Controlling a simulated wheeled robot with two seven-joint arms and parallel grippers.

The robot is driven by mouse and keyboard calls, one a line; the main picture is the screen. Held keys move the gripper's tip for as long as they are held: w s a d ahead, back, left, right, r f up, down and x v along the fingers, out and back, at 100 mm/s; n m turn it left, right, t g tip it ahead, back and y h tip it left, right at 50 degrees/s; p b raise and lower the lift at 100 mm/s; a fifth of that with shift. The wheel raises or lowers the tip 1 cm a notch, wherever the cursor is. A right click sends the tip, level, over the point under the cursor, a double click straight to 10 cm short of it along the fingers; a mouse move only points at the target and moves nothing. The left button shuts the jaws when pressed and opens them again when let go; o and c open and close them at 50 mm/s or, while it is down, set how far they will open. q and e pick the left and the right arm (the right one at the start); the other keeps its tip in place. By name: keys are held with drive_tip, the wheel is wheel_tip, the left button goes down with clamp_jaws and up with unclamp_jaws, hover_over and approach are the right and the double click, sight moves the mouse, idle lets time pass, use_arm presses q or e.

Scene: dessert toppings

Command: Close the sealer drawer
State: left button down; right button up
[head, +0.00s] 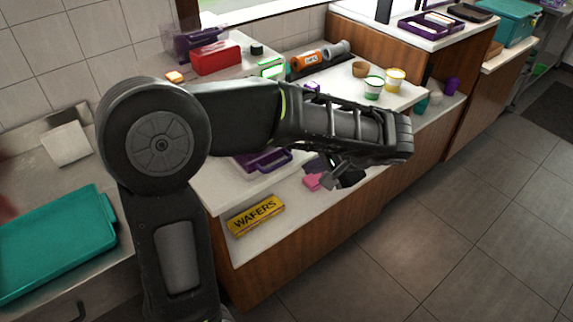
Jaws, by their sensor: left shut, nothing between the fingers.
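A purple drawer-like part with a handle (268,163) shows at the front edge of the white counter, below my left forearm. It appears to be the sealer drawer, but my arm hides most of it and whatever body it belongs to, so I cannot tell how far out it stands. My left gripper (331,182) is shut and empty. It points down in front of the counter edge, to the right of the purple handle and apart from it in the picture. My right gripper is not in view.
A yellow WAFERS box (256,216) and a pink piece (312,182) lie on the lower shelf. A teal tray (55,245) lies at left. The floor at right is clear.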

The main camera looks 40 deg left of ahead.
sight(279, 164)
use_arm(q)
drive_tip(key=a+p+x, duration=0.1)
drive_tip(key=x, duration=0.4)
drive_tip(key=r+p+x, duration=0.1)
drive_tip(key=x, duration=0.5)
drive_tip(key=shift+w+a+r+p, duration=0.2)
drive_tip(key=shift+w+a+p, duration=0.1)
drive_tip(key=shift+a+p, duration=0.15)
drive_tip(key=shift+w+a+b, duration=0.25)
drive_tip(key=shift+a+b, duration=0.15)
drive_tip(key=shift+a, duration=0.35)
drive_tip(key=w+a+b, duration=0.1)
drive_tip(key=a, duration=0.3)
drive_tip(key=w+a+b, duration=0.1)
drive_tip(key=a, duration=0.4)
drive_tip(key=w+a+b, duration=0.1)
drive_tip(key=w+a, duration=0.1)
drive_tip(key=a, duration=0.2)
drive_tip(key=shift+a, duration=0.4)
drive_tip(key=shift+w+a+r, duration=0.1)
drive_tip(key=shift+w+a, duration=0.1)
drive_tip(key=shift+a, duration=0.35)
